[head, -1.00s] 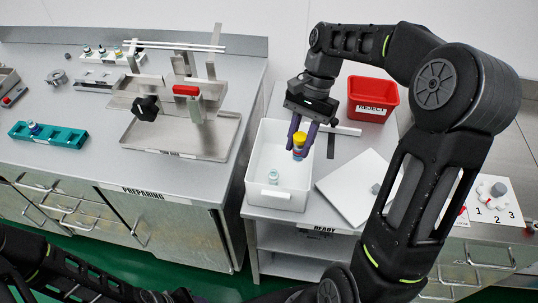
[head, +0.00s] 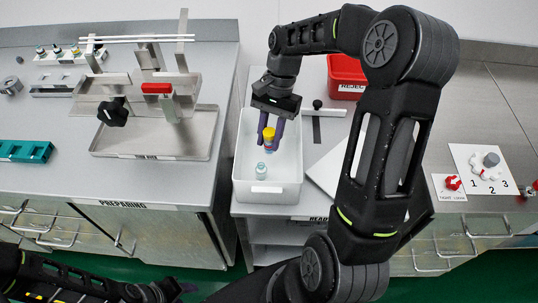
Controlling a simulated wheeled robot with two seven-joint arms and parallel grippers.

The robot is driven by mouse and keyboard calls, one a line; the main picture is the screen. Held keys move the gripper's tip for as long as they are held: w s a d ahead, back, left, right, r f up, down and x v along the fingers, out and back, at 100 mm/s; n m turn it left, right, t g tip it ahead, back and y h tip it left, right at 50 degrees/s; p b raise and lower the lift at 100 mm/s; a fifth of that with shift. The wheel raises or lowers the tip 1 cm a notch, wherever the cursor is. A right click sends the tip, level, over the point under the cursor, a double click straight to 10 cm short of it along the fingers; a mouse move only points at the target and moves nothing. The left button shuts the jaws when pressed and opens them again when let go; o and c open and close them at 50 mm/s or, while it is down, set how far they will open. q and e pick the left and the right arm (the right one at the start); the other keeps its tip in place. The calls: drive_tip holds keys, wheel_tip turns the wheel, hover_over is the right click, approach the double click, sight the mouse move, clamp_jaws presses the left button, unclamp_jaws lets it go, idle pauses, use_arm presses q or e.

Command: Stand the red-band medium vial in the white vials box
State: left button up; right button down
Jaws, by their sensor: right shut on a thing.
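The white vials box (head: 268,192) stands open on the middle bench. My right gripper (head: 268,140) reaches down into it from above, its purple fingers shut on a vial with a yellow top (head: 268,134). The held vial looks upright, inside the box's outline; I cannot tell whether it touches the floor. Its band is too small to make out. A clear vial with a pale teal band (head: 261,170) stands in the box, just in front of the held one. My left gripper (head: 168,291) shows partly at the bottom edge, away from the box; its jaws are unclear.
A red reject bin (head: 346,75) stands behind the box to the right. A white lid-like panel (head: 328,170) lies right of the box, partly behind my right arm. A metal rack with a tray (head: 160,140) and a teal holder (head: 22,151) are on the left bench.

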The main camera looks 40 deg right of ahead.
sight(269, 153)
drive_tip(key=shift+f, duration=1.55)
wheel_tip(269, 153, down, 3)
drive_tip(key=shift+r+p, duration=0.1)
drive_tip(key=shift+p, duration=0.4)
drive_tip(key=shift+f, duration=0.5)
drive_tip(key=c, duration=1.1)
unclamp_jaws()
drive_tip(key=shift+f, duration=0.1)
